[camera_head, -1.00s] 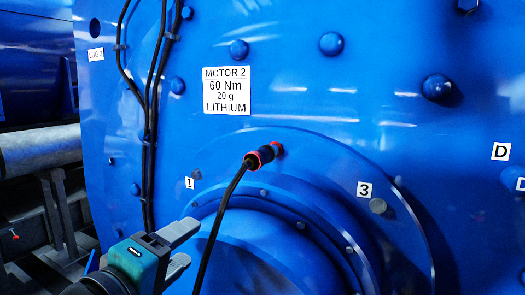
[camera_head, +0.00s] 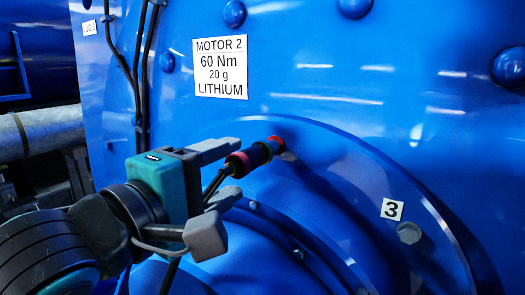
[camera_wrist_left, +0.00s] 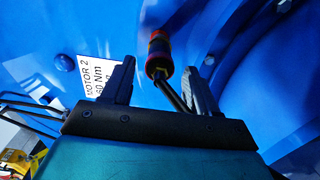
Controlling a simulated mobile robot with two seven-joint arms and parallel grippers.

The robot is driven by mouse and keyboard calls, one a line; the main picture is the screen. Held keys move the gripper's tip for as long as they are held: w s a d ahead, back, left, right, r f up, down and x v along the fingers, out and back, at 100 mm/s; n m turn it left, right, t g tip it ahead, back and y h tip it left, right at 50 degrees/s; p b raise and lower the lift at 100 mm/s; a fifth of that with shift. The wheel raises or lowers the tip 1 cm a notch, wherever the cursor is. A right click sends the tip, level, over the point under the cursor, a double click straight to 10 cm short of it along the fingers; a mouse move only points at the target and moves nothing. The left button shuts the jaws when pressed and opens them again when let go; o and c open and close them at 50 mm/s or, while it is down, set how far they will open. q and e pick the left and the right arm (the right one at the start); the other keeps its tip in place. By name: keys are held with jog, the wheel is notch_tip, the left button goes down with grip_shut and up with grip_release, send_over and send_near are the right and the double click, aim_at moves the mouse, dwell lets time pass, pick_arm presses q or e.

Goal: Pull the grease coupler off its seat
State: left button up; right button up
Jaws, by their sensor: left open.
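The grease coupler (camera_head: 248,160) is a dark cylinder with red and yellow bands and a dark hose trailing from its near end. Its far end meets a red-orange seat (camera_head: 277,144) on the blue motor face. My left gripper (camera_head: 232,170) is open, with one grey finger above the coupler's hose end and one below. In the left wrist view the coupler (camera_wrist_left: 159,56) stands between and just beyond the two fingers (camera_wrist_left: 160,85), with the hose running down between them. I see no finger closed on it. My right gripper is not in view.
The blue motor housing (camera_head: 330,100) fills most of the view. It carries a white label (camera_head: 220,69), a "3" tag (camera_head: 391,209) and several bolts. Black cables (camera_head: 140,70) run down on the left. A grey pipe (camera_head: 40,130) lies at the far left.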

aim_at(259, 156)
pick_arm(q)
jog(key=shift+s+a, duration=0.1)
jog(key=shift+w+d, duration=0.35)
jog(key=shift+w, duration=0.2)
jog(key=b+x, duration=0.1)
jog(key=x, duration=0.2)
jog(key=shift+w+d, duration=0.15)
jog(key=shift+w, duration=0.05)
jog(key=x, duration=0.3)
jog(key=shift+w+d+r+p, duration=0.1)
jog(key=shift+w+d+p, duration=0.15)
jog(key=shift+p, duration=0.15)
jog(key=shift+w, duration=0.1)
jog(key=shift+p, duration=0.3)
jog(key=shift+f+p, duration=0.2)
jog(key=shift+p, duration=0.1)
dwell(0.4)
